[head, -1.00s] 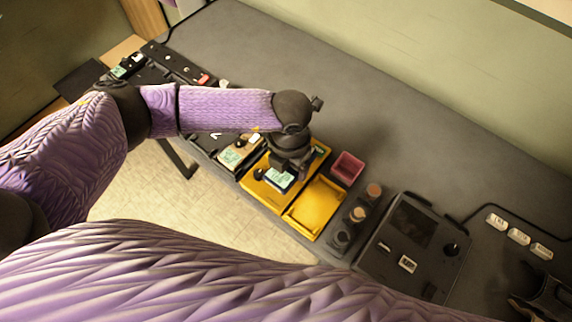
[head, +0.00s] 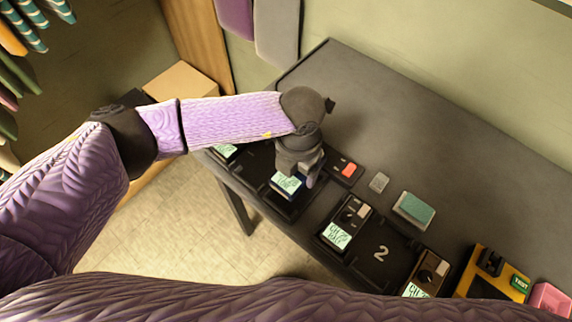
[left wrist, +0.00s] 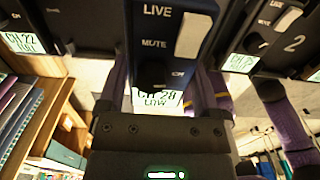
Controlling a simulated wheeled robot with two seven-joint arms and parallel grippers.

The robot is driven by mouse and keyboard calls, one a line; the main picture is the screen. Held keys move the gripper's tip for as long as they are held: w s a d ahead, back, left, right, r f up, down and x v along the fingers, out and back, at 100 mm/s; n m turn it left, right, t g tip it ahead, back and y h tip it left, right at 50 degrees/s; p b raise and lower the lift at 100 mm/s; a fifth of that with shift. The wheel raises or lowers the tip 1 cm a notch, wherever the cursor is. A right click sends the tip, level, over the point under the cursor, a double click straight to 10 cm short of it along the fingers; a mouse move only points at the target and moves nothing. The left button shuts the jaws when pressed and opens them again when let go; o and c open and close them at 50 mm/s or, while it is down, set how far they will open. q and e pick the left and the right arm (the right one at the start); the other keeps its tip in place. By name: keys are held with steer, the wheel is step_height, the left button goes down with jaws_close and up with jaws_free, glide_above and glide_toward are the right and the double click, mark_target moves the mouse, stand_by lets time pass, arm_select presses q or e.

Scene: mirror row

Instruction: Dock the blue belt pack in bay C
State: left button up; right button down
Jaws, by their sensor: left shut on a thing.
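The blue belt pack (head: 286,184) is in my left gripper (head: 298,168), over the black dock strip along the table's near edge. In the left wrist view the dark blue pack (left wrist: 168,42) fills the top middle, with LIVE and MUTE lettering, a pale switch, a dark knob and a lit screen reading CH 28 LOW. My left gripper is shut on it. The dock section (head: 258,172) beneath has dark bare space around the pack. I cannot tell whether the pack touches it. No bay letter is readable. My right gripper is not in view.
A pack (head: 226,150) sits left of the gripper. To the right are a red-topped block (head: 347,170), a dark pack (head: 346,224), an empty bay marked 2 (head: 381,253) and a brown pack (head: 428,272). A teal-topped box (head: 414,210) and yellow tester (head: 478,262) stand farther right. The back table is clear.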

arm_select(q)
steer(key=shift+w+a, duration=0.2)
step_height(320, 180, down, 5)
steer(key=b, duration=0.4)
steer(key=shift+s+d+f, duration=0.1)
steer(key=shift+s+d, duration=0.05)
stand_by(0.6)
steer(key=shift+f+b, duration=0.8)
steer(key=shift+f, duration=0.25)
stand_by(0.6)
steer(key=o, duration=1.2)
